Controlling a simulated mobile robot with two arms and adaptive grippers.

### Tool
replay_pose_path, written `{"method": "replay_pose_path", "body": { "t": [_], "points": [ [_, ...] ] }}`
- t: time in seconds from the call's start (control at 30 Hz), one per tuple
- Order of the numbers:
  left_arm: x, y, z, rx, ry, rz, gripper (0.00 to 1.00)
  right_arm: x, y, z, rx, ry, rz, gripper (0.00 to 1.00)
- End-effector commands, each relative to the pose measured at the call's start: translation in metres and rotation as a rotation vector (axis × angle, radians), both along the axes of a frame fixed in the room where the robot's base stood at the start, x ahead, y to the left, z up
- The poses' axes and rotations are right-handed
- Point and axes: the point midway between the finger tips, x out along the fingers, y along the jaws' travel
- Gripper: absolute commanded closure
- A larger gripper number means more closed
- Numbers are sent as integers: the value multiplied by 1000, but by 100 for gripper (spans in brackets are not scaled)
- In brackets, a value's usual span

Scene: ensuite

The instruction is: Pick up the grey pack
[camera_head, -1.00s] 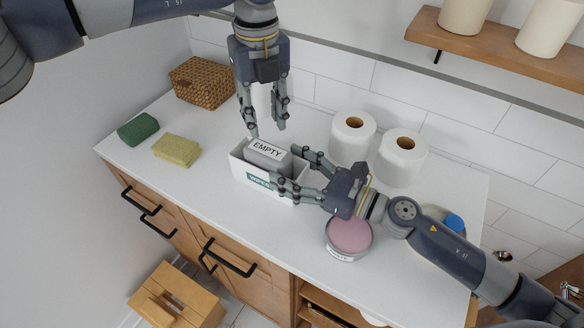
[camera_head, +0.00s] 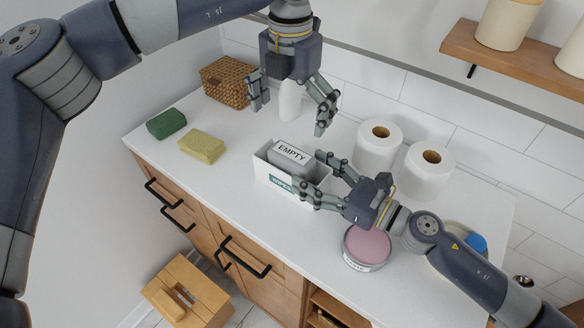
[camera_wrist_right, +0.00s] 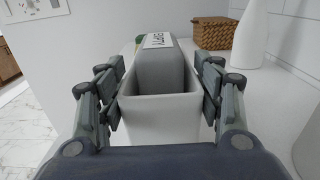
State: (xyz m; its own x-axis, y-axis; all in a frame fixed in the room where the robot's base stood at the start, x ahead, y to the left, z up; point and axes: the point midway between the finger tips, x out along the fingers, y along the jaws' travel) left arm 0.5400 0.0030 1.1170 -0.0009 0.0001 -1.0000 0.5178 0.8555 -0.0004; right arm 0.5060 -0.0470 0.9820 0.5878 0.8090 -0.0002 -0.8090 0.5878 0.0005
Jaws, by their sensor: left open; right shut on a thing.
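The grey pack (camera_head: 283,161), labelled "EMPTY", stands in an open white box (camera_head: 268,176) on the counter, its top above the rim. My right gripper (camera_head: 309,170) is shut on the right end of the box, one finger on each long side. In the right wrist view the pack (camera_wrist_right: 162,70) stands inside the box (camera_wrist_right: 160,108) between my fingers, with a gap at the near end. My left gripper (camera_head: 290,118) is open and empty, fingers spread wide and pointing down, above and behind the box, apart from the pack.
A white bottle (camera_head: 290,103) stands behind my left gripper. Two paper rolls (camera_head: 378,150) stand right of the box, and a pink-topped tin (camera_head: 367,246) is in front. A wicker basket (camera_head: 226,83), a yellow sponge (camera_head: 202,146) and a green sponge (camera_head: 166,124) are left.

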Motion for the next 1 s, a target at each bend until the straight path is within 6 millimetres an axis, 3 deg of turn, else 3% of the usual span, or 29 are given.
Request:
{"method": "replay_pose_path", "body": {
  "t": [0.17,0.5,0.77,1.0],
  "points": [
    [1,2,-3,0,1,-76,0,0,0,0,0,0,0,67],
    [1,2,-57,0,1,-83,0,0,0,0,0,0,0,67],
    [1,1,-73,0,1,-83,0,0,0,0,0,0,0,67],
    [1,-1,-107,1,3,-83,0,0,0,0,1,-1,0,67]
  ]
}}
